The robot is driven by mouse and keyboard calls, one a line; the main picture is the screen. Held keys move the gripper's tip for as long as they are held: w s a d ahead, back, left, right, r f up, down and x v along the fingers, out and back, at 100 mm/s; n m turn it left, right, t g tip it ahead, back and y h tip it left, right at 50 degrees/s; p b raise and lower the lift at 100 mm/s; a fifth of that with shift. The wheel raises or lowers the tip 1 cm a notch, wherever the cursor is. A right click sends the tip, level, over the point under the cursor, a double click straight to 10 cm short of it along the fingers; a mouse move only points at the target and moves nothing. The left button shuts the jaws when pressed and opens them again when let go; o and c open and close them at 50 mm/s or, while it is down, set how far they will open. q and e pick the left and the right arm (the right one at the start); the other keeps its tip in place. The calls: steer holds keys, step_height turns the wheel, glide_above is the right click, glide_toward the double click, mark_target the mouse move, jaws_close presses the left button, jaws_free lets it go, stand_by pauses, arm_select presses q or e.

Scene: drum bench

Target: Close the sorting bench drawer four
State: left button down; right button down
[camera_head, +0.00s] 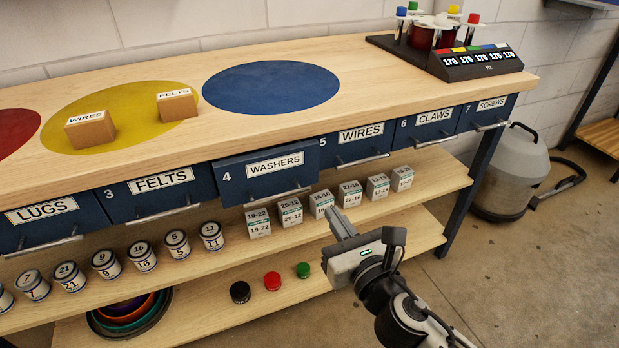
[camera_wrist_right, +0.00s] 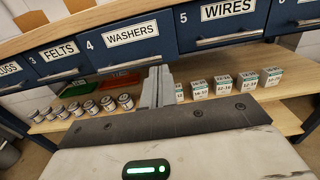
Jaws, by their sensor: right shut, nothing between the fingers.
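Drawer four (camera_head: 266,173), labelled WASHERS, is a dark blue drawer front under the wooden bench top. It stands out a little past the fronts of drawers three and five, so it is partly open. Its bar handle (camera_head: 277,197) runs along the lower edge. It also shows in the right wrist view (camera_wrist_right: 128,52). My right gripper (camera_head: 340,222) is shut and empty, in front of the bench, below and to the right of drawer four. In the right wrist view its fingers (camera_wrist_right: 158,85) point toward the bench, just below drawer four. My left gripper is not in view.
Drawer three (camera_head: 158,192) and drawer five (camera_head: 362,144) flank it and look closed. Grey boxes (camera_head: 291,212) and small cans (camera_head: 177,244) stand on the shelf below. Wooden FELTS (camera_head: 177,106) and WIRES (camera_head: 90,131) blocks lie on the bench top.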

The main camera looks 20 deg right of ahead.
mark_target(303, 169)
steer(key=w, duration=1.1)
steer(key=shift+a, duration=0.2)
steer(key=shift+w, duration=0.5)
